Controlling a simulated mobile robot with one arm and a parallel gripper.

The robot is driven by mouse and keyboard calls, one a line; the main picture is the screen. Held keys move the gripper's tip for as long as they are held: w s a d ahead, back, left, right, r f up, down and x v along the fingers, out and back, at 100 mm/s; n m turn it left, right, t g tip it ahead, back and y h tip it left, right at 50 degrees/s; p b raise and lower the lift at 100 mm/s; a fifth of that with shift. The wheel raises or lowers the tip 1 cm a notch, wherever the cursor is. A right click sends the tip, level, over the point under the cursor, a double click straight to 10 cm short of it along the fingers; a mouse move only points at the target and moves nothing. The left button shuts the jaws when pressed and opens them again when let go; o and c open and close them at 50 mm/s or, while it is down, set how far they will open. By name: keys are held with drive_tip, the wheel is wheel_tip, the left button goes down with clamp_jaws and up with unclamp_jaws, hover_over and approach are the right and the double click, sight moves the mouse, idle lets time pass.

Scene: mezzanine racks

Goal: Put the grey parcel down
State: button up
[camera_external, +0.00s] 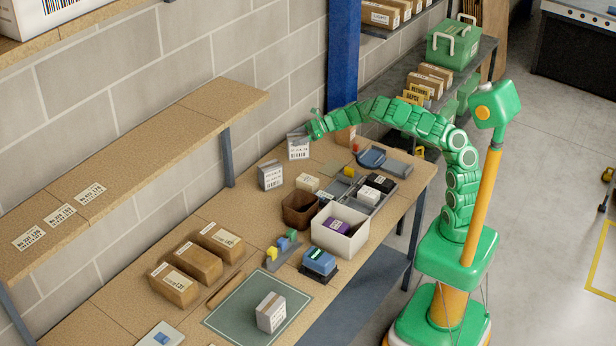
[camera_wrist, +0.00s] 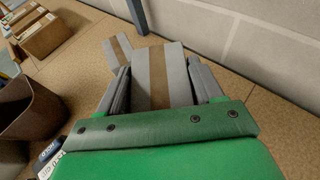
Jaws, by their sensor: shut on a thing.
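The grey parcel (camera_external: 298,150) has a white printed label and is at the far part of the bench, by the block wall. My gripper (camera_external: 307,134) is at its upper part, with the arm reaching in from the right. In the wrist view the parcel (camera_wrist: 176,66) shows grey with a brown tape strip, between my two grey fingers. My gripper is shut on it. I cannot tell whether its underside touches the bench (camera_external: 232,205).
A second grey parcel (camera_external: 270,177) stands close to its left; it also shows in the wrist view (camera_wrist: 118,50). A small carton (camera_external: 307,183), brown bin (camera_external: 299,209) and white bin (camera_external: 340,231) stand nearer. A blue post (camera_external: 343,60) rises behind. Bare bench lies left of the second parcel.

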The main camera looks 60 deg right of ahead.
drive_tip(key=shift+w+a+f, duration=0.1)
drive_tip(key=shift+w+f, duration=0.7)
drive_tip(key=shift+f, duration=0.2)
drive_tip(key=shift+w+f, duration=0.8)
drive_tip(key=shift+f, duration=1.8)
drive_tip(key=o, duration=1.3)
drive_tip(key=shift+f, duration=0.1)
drive_tip(key=shift+v, duration=0.8)
drive_tip(key=v, duration=1)
drive_tip(key=shift+r, duration=0.2)
drive_tip(key=shift+s, duration=0.1)
